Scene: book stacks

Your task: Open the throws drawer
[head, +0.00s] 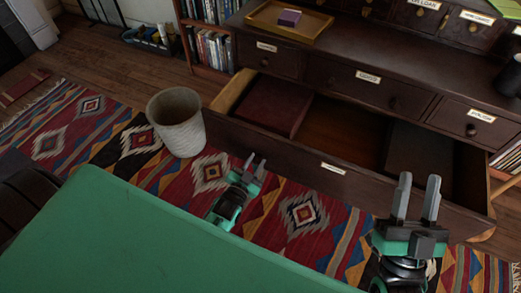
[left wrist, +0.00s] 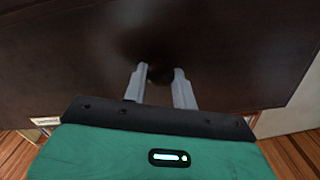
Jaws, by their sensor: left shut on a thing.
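A wide dark wooden drawer (head: 350,183) stands pulled out from the bottom of the cabinet. The small pale label (head: 333,168) on its front is too small to read surely. Inside lie a reddish-brown flat thing (head: 275,106) at the left and a dark one (head: 420,150) at the right. My left gripper (head: 256,164) is at the left part of the drawer front. In the left wrist view its fingers are closed on a dark knob (left wrist: 159,74), mostly in shadow. My right gripper (head: 417,195) is open and empty, in front of the drawer's right part.
Above are shut labelled drawers (head: 365,85). A yellow tray (head: 290,22) with a purple box (head: 290,17) sits on the cabinet top. A pale wastebasket (head: 177,122) stands left of the open drawer on a patterned rug (head: 75,135). Bookshelves (head: 210,45) stand behind.

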